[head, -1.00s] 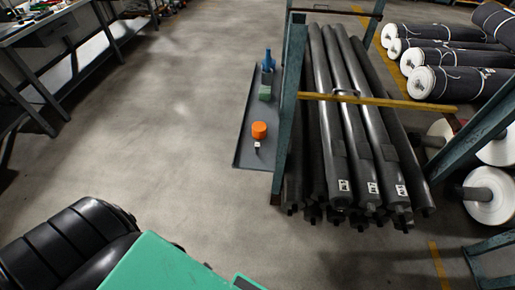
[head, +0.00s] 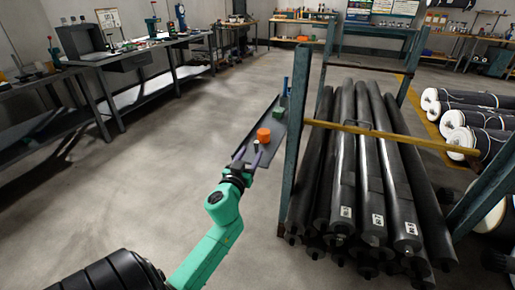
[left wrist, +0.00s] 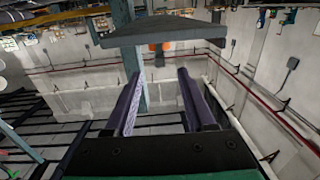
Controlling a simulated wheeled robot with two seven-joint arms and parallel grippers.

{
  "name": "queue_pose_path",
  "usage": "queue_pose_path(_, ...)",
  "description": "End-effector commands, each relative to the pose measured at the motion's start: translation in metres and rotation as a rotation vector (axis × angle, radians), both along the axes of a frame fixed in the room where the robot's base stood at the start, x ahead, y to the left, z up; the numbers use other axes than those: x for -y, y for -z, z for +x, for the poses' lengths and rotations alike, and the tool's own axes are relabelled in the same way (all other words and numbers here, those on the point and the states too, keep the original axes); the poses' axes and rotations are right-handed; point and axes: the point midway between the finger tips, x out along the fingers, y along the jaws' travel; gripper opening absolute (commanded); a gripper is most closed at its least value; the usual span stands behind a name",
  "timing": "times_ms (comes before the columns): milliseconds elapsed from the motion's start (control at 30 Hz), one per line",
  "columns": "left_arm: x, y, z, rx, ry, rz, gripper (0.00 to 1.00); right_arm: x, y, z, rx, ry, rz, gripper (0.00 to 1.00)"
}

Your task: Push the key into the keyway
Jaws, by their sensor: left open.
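My left gripper (head: 248,158) is open and empty, at the near end of a narrow dark shelf (head: 262,153) on the rack's left side. Its two spread fingers (left wrist: 160,100) also show in the left wrist view. An orange round piece (head: 263,135) stands on the shelf just beyond the fingertips; a bit of orange shows in the left wrist view (left wrist: 160,47). A small pale piece (head: 256,144) lies before it, partly hidden by a finger. I cannot tell whether it is the key. No keyway can be made out. My right gripper is out of view.
A green block (head: 279,113) and a blue upright piece (head: 285,87) stand farther along the shelf. The rack's teal post (head: 298,140) and long dark rolls (head: 375,180) are close on the right. Workbenches (head: 100,60) line the left. The floor between is clear.

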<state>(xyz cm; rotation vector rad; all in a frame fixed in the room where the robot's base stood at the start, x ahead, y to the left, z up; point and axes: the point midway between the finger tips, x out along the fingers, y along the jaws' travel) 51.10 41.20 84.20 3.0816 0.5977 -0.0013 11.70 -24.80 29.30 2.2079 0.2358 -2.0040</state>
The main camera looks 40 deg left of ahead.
Motion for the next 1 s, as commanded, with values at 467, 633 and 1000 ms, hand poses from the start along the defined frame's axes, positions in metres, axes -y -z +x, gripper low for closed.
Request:
queue_pose_path(467,-0.03,0.003,0.065,-0.001,0.001,0.001,0.55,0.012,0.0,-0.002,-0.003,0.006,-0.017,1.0)
queue_pose_path(633,-0.029,0.004,0.065,-0.002,0.002,-0.001,0.55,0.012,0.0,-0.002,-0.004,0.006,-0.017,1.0)
queue_pose_path(1000,-0.029,0.004,0.065,-0.002,0.002,-0.001,0.0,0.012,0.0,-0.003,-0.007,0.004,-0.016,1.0)
